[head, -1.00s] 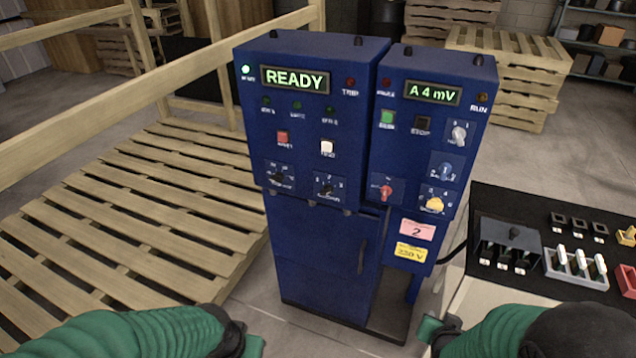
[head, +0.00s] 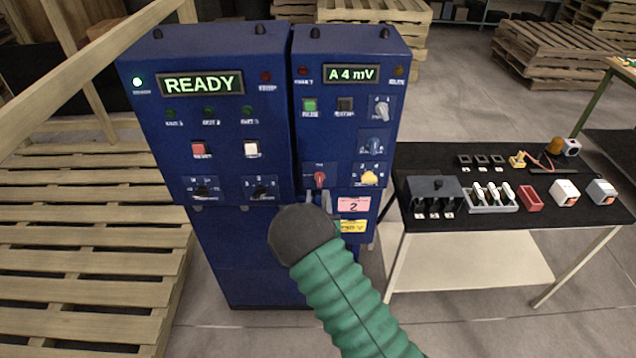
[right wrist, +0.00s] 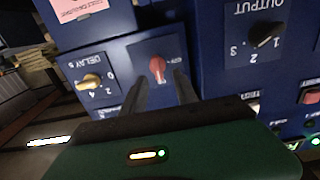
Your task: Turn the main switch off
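The red rotary knob (head: 320,179), which looks like the main switch, is at the lower left of the right-hand blue cabinet's panel. Its label is too small to read for certain. In the right wrist view the red knob (right wrist: 157,68) shows upside down on its plate. My right gripper (head: 318,200) is just below and in front of the knob, partly hidden by my dark wrist. In the right wrist view its two fingers (right wrist: 160,84) are apart and empty, pointing at the knob, one to each side. Contact is not visible. My left gripper is out of view.
A yellow knob (head: 370,177) sits right of the red one, and black knobs (head: 260,190) are on the left cabinet. The displays (head: 203,83) read READY and A 4 mV. A black-topped table (head: 420,160) with small parts stands right; a wooden pallet (head: 80,250) lies left.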

